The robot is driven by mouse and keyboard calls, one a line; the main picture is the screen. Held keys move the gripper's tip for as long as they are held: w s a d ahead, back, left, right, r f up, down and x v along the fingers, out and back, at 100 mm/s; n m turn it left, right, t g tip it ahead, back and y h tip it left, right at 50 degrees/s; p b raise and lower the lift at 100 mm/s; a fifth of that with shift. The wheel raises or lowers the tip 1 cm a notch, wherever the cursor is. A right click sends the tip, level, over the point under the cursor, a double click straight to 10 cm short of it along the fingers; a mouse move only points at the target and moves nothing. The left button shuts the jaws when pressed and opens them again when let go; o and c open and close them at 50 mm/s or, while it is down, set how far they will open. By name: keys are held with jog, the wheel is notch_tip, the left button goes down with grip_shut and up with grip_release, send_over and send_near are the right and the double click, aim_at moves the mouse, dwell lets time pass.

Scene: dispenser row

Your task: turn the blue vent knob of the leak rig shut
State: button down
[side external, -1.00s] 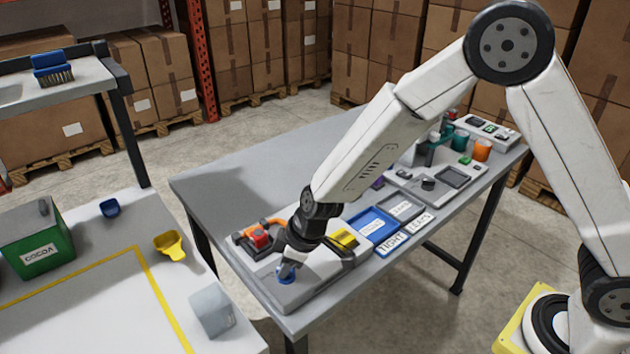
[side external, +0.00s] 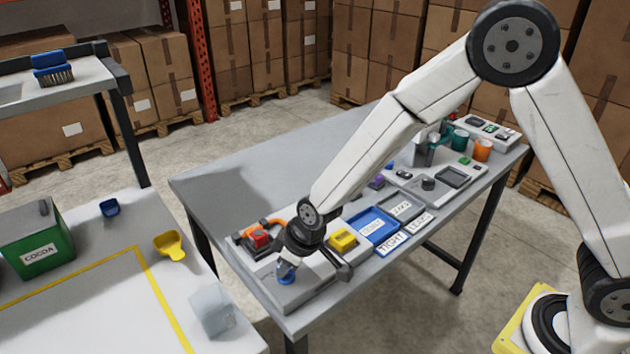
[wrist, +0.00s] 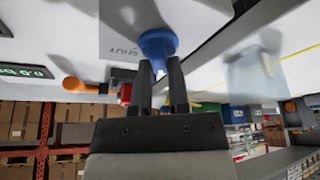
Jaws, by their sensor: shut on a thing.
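The blue vent knob (side external: 286,277) sits at the near left corner of the grey leak rig (side external: 307,291) on the table. In the wrist view the knob (wrist: 158,44) shows as a round blue cap with a narrower part reaching between my fingers. My gripper (side external: 288,263) is at the knob from above, and in the wrist view my gripper (wrist: 160,68) is shut on it, one finger on each side. A label beside the knob in the wrist view seems to read SHUT. The knob's exact angle is hard to tell.
A red part with an orange handle (side external: 259,238) and a yellow block (side external: 343,240) sit on the rig close to my wrist. A blue tray (side external: 375,222) and the TIGHT label (side external: 391,243) lie to the right. The table's back left is clear.

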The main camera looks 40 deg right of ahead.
dwell(0.3)
jog(key=c, duration=0.6)
grip_release()
jog(key=shift+r, duration=0.1)
jog(key=v, duration=0.7)
jog(key=shift+s+r, duration=0.15)
jog(key=shift+r, duration=0.1)
jog(key=shift+d, duration=0.15)
